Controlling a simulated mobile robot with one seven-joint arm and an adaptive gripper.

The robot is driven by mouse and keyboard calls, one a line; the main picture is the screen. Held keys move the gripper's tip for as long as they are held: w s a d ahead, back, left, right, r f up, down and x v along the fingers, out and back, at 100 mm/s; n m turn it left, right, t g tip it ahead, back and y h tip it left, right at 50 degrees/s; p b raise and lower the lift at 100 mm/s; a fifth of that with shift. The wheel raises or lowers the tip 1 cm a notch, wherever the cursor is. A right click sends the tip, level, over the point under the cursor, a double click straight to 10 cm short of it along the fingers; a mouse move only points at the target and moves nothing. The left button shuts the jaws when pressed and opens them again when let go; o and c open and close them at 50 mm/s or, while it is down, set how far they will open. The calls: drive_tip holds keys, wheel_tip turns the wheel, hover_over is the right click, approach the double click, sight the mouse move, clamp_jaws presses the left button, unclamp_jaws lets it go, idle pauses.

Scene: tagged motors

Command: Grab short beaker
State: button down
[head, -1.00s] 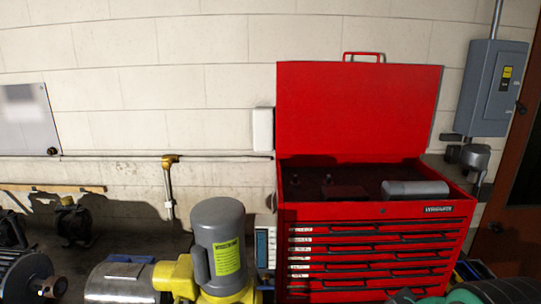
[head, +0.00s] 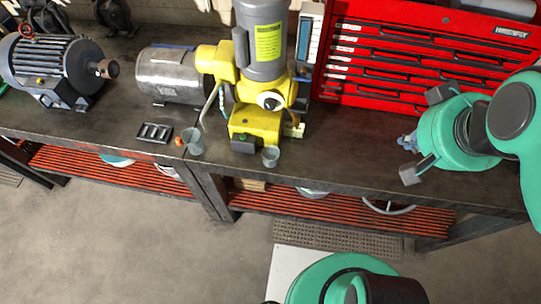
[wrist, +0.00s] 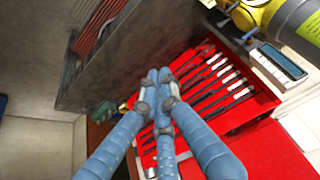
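Two small grey beakers stand near the front edge of the workbench in the head view. The shorter beaker (head: 270,156) is in front of the yellow machine base. The taller beaker (head: 193,142) is to its left, beside a small orange object. My gripper (head: 407,142) is to the right of both, over the bench and well apart from them. In the wrist view its blue fingers (wrist: 157,78) come together at the tips, with nothing seen between them. Neither beaker shows in the wrist view.
The yellow and grey motor (head: 252,80) stands close behind the shorter beaker. A red tool chest (head: 400,62) stands behind my arm. A dark slotted tray (head: 154,133) lies left of the beakers. The bench top (head: 330,150) between shorter beaker and gripper is clear.

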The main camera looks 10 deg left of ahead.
idle(0.3)
drive_tip(key=c, duration=1.8)
unclamp_jaws()
drive_tip(key=w+a+f+n+g+y+p, duration=0.1)
drive_tip(key=w+a+f+g, duration=0.1)
drive_tip(key=w+a+f, duration=0.35)
drive_tip(key=w+a+f+n+g+p, duration=0.1)
drive_tip(key=w+a+f, duration=0.2)
drive_tip(key=w+a, duration=0.4)
drive_tip(key=a+f+g, duration=0.1)
drive_tip(key=a+f, duration=0.3)
drive_tip(key=a+f+g+p, duration=0.1)
drive_tip(key=a+f, duration=0.3)
drive_tip(key=a, duration=0.1)
drive_tip(key=a+f+n, duration=0.1)
drive_tip(key=a+f, duration=0.3)
drive_tip(key=f, duration=0.1)
drive_tip(key=shift+w+a+f+g+h, duration=0.1)
drive_tip(key=shift+w+a+g+h, duration=0.2)
drive_tip(key=shift+w+a+g, duration=0.1)
drive_tip(key=shift+f, duration=0.1)
drive_tip(key=shift+f+b, duration=0.35)
drive_tip(key=shift+f, duration=3.85)
